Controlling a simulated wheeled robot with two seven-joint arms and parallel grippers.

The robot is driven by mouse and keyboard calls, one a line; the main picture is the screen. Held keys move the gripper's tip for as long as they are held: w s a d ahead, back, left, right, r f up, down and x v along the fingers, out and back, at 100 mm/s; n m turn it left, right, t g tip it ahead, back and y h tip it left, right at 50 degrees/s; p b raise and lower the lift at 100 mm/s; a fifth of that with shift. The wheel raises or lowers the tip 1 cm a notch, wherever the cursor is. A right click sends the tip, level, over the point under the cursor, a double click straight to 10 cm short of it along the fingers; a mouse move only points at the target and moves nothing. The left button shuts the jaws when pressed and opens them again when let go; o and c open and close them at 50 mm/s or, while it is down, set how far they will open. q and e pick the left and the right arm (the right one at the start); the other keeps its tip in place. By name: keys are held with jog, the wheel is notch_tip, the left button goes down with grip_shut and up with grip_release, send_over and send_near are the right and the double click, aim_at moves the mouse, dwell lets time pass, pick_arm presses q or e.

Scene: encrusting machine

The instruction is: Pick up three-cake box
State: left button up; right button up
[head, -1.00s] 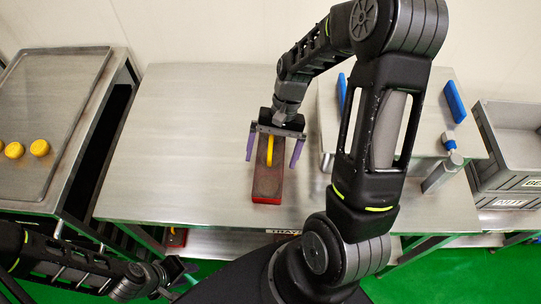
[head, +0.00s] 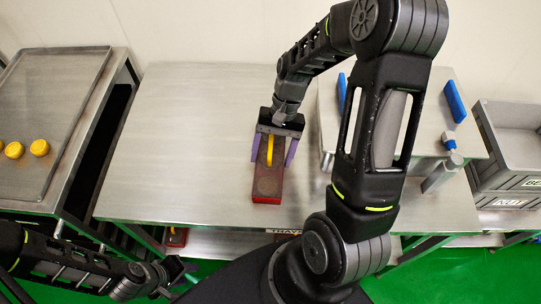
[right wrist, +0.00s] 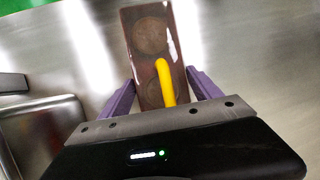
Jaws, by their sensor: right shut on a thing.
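The three-cake box (head: 267,186) is a long dark red box on the steel table. In the right wrist view the box (right wrist: 152,42) shows round brown shapes under its top; its near end is hidden. My right gripper (head: 272,160) is over the box's far part, its purple fingers shut on the long sides. The fingers also show in the right wrist view (right wrist: 160,82). A yellow strip (head: 270,149) lies between the fingers, above the box. My left gripper (head: 176,272) is low at the left, away from the box; its jaws are unclear.
The steel table (head: 190,140) is clear left of the box. A tray (head: 60,85) with several yellow cakes (head: 39,148) stands at the left. A raised stand with blue parts (head: 454,101) and grey crates (head: 515,150) are at the right.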

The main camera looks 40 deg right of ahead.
jog(key=shift+c, duration=0.8)
jog(key=shift+r, duration=0.25)
notch_tip(320, 180, up, 10)
jog(key=shift+f+b, duration=0.2)
jog(key=shift+b, duration=0.3)
